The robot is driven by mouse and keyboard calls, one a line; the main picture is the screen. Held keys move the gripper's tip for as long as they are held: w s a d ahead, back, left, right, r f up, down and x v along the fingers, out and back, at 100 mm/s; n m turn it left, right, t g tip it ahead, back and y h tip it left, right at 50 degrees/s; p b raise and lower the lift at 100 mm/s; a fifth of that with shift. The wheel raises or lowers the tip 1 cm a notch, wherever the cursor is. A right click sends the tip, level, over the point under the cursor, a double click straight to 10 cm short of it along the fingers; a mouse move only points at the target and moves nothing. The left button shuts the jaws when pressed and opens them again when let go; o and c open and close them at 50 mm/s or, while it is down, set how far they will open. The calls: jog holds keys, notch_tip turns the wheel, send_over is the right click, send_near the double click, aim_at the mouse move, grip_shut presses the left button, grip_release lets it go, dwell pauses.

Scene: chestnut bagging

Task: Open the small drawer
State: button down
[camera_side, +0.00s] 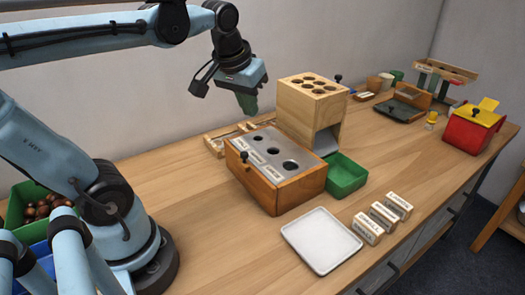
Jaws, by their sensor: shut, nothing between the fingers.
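No small drawer can be told for certain. A wooden box (272,193) with a grey metal top and three holes of different sizes stands mid-table, with a black knob (244,156) on its left end. A tall wooden block (297,112) with several holes on top stands behind it, open at the lower front; a black knob (338,78) shows at its right. Under the tabletop's front edge are dark drawer fronts (440,228) with bar handles. My gripper (248,108), with green fingers, is shut and empty, pointing down above the table, left of the tall block and apart from everything.
A green tray (346,176) sits beside the tall block. A white tray (321,240) and three labelled wooden blocks (383,215) lie in front. A red box (470,130) with a yellow lid stands far right. A green bin of chestnuts (35,208) is at left.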

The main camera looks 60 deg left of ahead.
jog(key=shift+n, duration=0.3)
jog(key=x, duration=0.5)
jog(key=a+x, duration=0.1)
jog(key=x, duration=0.2)
jog(key=shift+w+f, duration=0.1)
jog(key=shift+f, duration=0.15)
jog(key=shift+s+d+f, duration=0.25)
jog(key=shift+s+f, duration=0.05)
jog(key=shift+s, duration=0.2)
jog(key=shift+s+d+f, duration=0.2)
jog(key=shift+s+f, duration=0.1)
jog(key=shift+s, duration=0.2)
jog(key=shift+s+d+f, duration=0.15)
jog(key=shift+s+d, duration=0.2)
jog(key=shift+s, duration=0.3)
jog(key=s, duration=0.7)
jog(key=shift+s, duration=0.25)
jog(key=shift+w+a, duration=0.1)
jog(key=shift+w, duration=0.05)
